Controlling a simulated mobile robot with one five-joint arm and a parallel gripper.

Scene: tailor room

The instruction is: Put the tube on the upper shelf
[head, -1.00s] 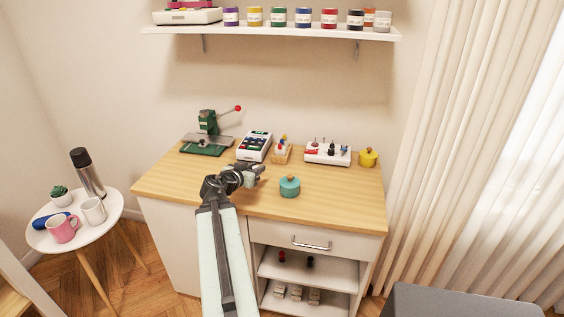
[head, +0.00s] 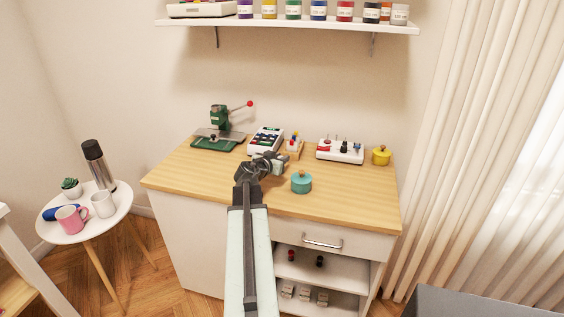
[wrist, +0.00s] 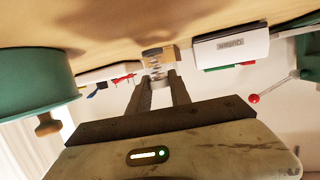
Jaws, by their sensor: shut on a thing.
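My gripper (head: 279,163) is above the wooden counter, just behind and left of the round teal pot. In the wrist view my gripper (wrist: 158,84) has its fingers close together on a small pale grey thing (wrist: 160,82), likely the tube. It is mostly hidden by the fingers, so its full shape cannot be told. The cabinet's upper open shelf (head: 340,274) is below the drawer, with a small red and a small black item on it. A white wall shelf (head: 290,26) is high above the counter, with several labelled jars on it.
The teal pot (head: 301,183) stands close to my gripper. A green press (head: 219,128), a keypad machine (head: 265,141), a wooden block with pins (head: 294,148), a white tool tray (head: 340,151) and a yellow pot (head: 381,156) line the counter's back. The counter's front (head: 345,205) is clear.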

